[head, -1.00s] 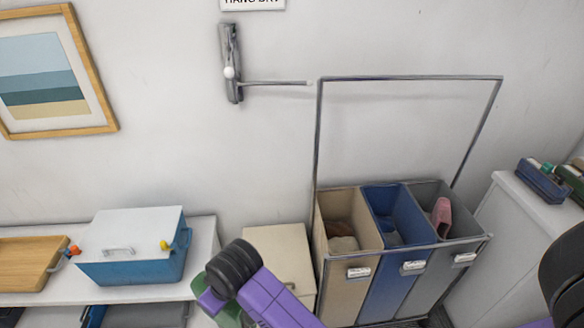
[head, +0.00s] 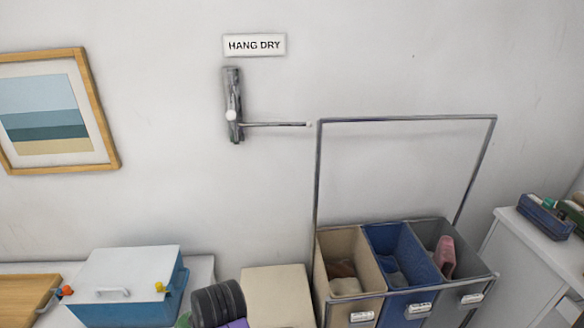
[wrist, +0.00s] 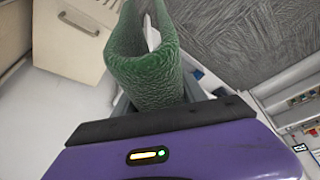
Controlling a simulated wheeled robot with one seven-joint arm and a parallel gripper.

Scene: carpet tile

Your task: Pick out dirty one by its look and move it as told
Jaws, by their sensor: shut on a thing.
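My gripper (wrist: 155,118) is shut on a green textured cloth (wrist: 150,70), which stands up from the dark jaws in a curved fold in the wrist view. I cannot make out any stain on it. The bin labels are too small to read.
A HANG DRY sign (head: 254,45) is above a wall rod (head: 275,124). A metal frame (head: 405,119) rises over the bins. A beige box (head: 277,293) stands left of them. A blue cooler-like box (head: 125,280) and wooden tray (head: 22,300) are at left. A white cabinet (head: 528,258) is at right.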

